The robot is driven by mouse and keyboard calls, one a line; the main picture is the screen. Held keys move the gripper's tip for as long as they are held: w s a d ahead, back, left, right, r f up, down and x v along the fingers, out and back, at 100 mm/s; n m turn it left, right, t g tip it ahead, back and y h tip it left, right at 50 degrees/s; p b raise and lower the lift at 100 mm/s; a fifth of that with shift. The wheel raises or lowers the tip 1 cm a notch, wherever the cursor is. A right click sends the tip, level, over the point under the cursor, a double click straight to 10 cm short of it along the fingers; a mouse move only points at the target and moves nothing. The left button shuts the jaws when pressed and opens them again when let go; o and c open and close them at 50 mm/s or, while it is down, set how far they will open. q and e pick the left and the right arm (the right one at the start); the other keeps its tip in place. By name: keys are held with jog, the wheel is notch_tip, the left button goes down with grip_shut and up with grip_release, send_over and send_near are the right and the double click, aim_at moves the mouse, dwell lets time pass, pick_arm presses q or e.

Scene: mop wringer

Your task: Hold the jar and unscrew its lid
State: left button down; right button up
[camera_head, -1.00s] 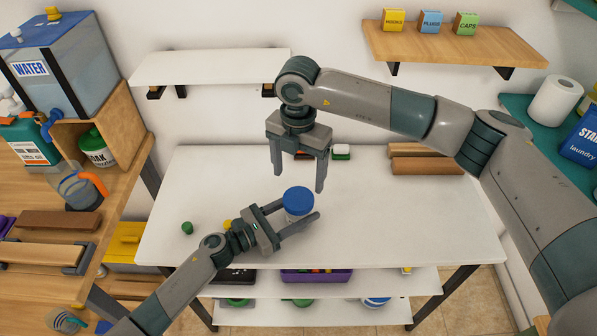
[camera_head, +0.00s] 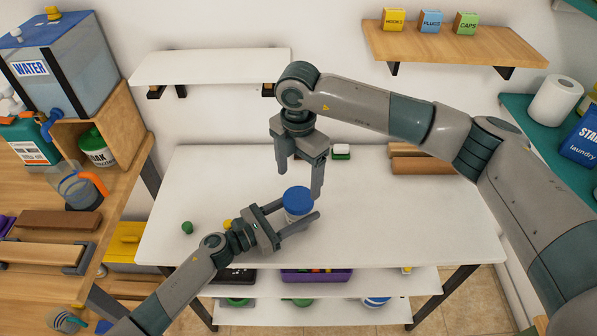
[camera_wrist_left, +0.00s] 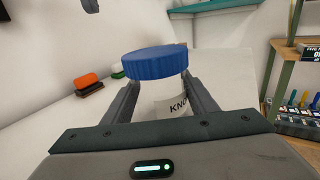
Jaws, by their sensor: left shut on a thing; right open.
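The jar (camera_head: 297,212) is whitish and stands upright on the white table, with a blue lid (camera_head: 297,198) on top. My left gripper (camera_head: 293,222) is shut on the jar's body, below the lid. In the left wrist view the jar (camera_wrist_left: 160,97) shows between the two fingers, with part of a dark-lettered label, and the blue lid (camera_wrist_left: 155,64) sits on it. My right gripper (camera_head: 299,180) is open and empty, pointing down, above and just behind the lid. One of its fingers comes close to the lid in the picture; I cannot tell whether they touch.
The white table (camera_head: 400,230) is clear to the right of the jar. A small green thing (camera_head: 187,228) and a yellow one lie at the left. Brushes (camera_head: 341,152) and wooden blocks (camera_head: 425,162) lie at the back. A white wall shelf (camera_head: 210,66) hangs behind.

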aim_at(299, 197)
jog(key=shift+f, duration=3.5)
jog(key=c, duration=1.1)
